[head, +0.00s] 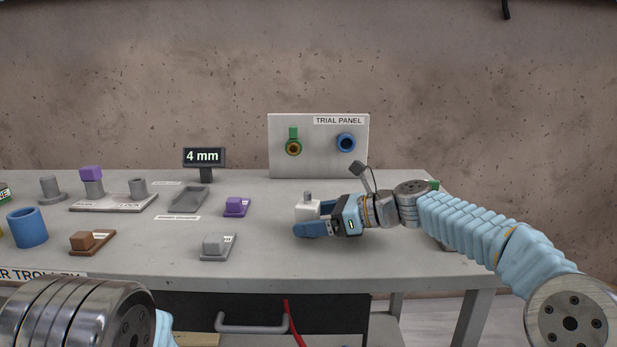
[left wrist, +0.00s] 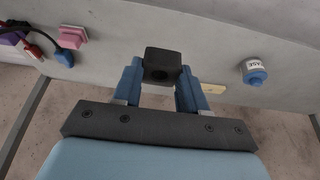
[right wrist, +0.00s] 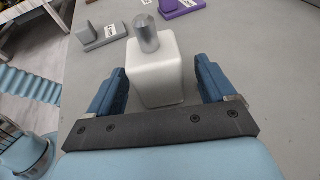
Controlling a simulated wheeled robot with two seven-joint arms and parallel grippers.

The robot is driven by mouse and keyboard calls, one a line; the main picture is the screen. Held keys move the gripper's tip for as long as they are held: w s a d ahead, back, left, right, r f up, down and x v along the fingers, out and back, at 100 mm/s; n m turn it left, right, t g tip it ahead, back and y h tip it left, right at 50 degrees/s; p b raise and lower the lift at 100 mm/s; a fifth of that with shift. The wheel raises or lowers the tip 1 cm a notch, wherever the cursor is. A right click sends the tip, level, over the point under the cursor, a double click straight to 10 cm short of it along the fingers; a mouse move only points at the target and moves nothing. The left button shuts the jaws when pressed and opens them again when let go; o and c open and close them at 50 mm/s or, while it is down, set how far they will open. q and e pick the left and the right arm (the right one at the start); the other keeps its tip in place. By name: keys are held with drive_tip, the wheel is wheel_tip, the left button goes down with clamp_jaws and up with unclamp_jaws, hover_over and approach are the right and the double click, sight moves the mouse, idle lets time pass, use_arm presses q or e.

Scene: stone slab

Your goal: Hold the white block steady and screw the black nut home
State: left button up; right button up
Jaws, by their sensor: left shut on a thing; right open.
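The white block (head: 307,211) stands on the grey table with a grey cylindrical stud (head: 307,195) pointing up from its top. My right gripper (head: 318,222) is low at the block. In the right wrist view its blue fingers lie either side of the white block (right wrist: 157,80), open, with a gap showing on each side. The left gripper and nut are outside the head view, where only part of my left arm shows at lower left.
A trial panel (head: 320,160) stands behind the block. Left of it are a grey block on a base (head: 215,244), a purple one (head: 236,207), a brown one (head: 88,240), a blue cup (head: 27,228) and a display (head: 204,157) reading 4 mm. The table right of my right forearm is mostly clear.

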drive_tip(key=v, duration=1.2)
drive_tip(key=shift+s, duration=0.1)
